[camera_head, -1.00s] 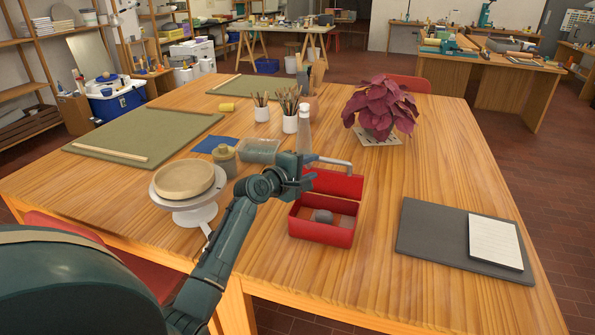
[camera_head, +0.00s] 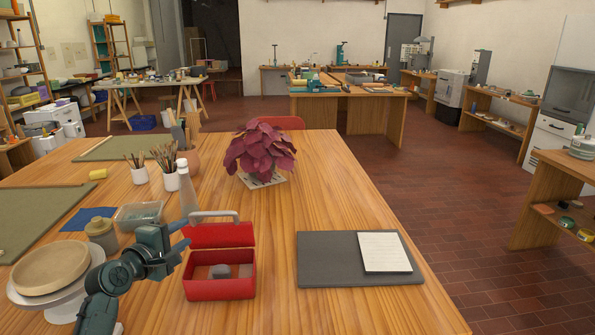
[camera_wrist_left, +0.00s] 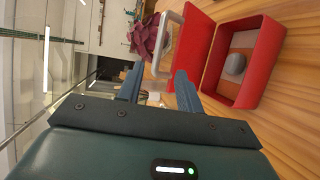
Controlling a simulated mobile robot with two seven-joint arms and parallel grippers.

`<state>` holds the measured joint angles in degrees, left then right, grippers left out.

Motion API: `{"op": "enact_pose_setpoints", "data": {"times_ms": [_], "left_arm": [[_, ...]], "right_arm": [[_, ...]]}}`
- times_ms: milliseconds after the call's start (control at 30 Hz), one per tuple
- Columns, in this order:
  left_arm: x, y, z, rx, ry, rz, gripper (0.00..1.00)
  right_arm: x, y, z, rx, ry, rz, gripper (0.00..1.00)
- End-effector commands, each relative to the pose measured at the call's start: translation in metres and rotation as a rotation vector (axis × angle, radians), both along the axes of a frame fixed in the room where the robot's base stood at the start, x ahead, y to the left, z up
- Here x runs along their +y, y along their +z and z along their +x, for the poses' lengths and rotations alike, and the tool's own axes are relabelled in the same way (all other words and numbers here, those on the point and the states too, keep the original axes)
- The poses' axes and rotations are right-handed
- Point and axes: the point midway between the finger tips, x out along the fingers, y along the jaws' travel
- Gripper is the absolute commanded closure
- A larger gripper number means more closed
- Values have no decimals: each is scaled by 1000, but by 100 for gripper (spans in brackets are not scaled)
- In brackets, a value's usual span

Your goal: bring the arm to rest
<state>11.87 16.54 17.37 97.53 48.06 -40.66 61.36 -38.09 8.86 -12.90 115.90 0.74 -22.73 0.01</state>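My left gripper (camera_head: 183,240) is at the left edge of the red toolbox (camera_head: 219,287) in the head view, above the table. In the left wrist view its two fingers (camera_wrist_left: 157,88) stand apart with nothing held between them. The toolbox is open, its lid tipped back with a grey handle (camera_head: 214,215), and a grey lump (camera_head: 220,271) lies inside. The toolbox also shows in the left wrist view (camera_wrist_left: 213,85), to the right of the fingers. My right gripper is in neither view.
The wooden table (camera_head: 330,195) holds a potting wheel-like stand with a round disc (camera_head: 50,268), a lidded jar (camera_head: 102,237), a bottle (camera_head: 187,190), brush cups (camera_head: 139,176), a red-leaved plant (camera_head: 262,150) and a dark board with paper (camera_head: 318,262). Bare wood lies between plant and board.

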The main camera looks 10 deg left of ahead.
Motion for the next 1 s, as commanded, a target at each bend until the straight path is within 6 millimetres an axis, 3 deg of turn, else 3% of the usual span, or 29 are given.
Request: {"op": "enact_pose_setpoints", "data": {"times_ms": [133, 233, 400, 500, 600, 700, 833, 1000], "left_arm": [[-21, -40, -16, 54, -35, 152, 64], [-50, -90, -45, 112, -104, 379, 64], [-115, -173, -123, 172, -315, 840, 64], [-154, -205, -175, 161, -461, 1083, 64], [-188, -224, -222, 125, -594, 1277, 64], [-213, -231, -257, 82, -690, 1413, 64], [-230, -234, -281, 42, -756, 1509, 64], [-234, -234, -286, 30, -771, 1534, 64]], "right_arm": [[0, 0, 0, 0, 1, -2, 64], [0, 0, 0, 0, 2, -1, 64], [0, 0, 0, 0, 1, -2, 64], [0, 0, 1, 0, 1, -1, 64], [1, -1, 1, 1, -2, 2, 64], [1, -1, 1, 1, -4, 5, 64], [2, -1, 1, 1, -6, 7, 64], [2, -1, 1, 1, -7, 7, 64]]}}
